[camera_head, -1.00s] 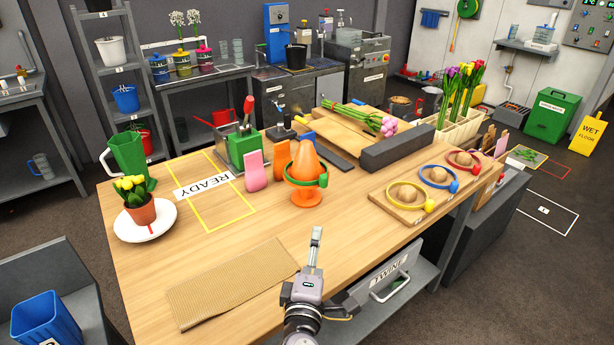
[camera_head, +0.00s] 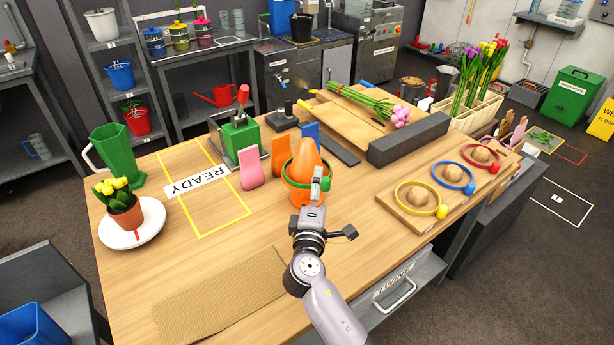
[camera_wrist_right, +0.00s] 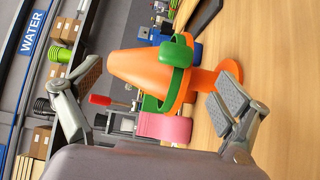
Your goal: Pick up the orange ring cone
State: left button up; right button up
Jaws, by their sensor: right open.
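The orange ring cone (camera_head: 303,158) stands upright on the wooden table, with a green ring (camera_head: 326,184) around its lower part and an orange base (camera_head: 289,196) below. My right gripper (camera_head: 318,188) is just in front of it and partly hides it in the head view. In the right wrist view the cone (camera_wrist_right: 134,68) and green ring (camera_wrist_right: 178,52) appear sideways, ahead of and between the spread fingers of my right gripper (camera_wrist_right: 158,90). The gripper is open and empty. I cannot tell if a finger touches the cone. My left gripper is not in view.
A pink holder (camera_head: 250,168) and an orange holder (camera_head: 280,156) stand left of and behind the cone. A grey block (camera_head: 408,139) lies behind right. A wooden board (camera_head: 400,212) with colored rings is at right. The front table around the brown mat (camera_head: 215,297) is clear.

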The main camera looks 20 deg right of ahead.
aim_at(307, 172)
jog(key=x, duration=0.2)
jog(key=p+x, duration=0.1)
jog(key=x, duration=0.5)
jog(key=shift+s+d+p, duration=0.15)
jog(key=shift+d+p, duration=0.1)
jog(key=shift+p, duration=0.1)
jog(key=shift+w+d, duration=0.1)
jog(key=shift+w, duration=0.1)
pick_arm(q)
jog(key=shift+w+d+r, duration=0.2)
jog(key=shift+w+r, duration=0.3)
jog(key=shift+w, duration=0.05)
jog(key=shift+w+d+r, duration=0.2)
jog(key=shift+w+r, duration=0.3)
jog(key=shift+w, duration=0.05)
pick_arm(e)
jog(key=shift+c, duration=0.4)
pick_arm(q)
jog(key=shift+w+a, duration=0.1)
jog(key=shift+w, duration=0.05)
pick_arm(e)
grip_shut()
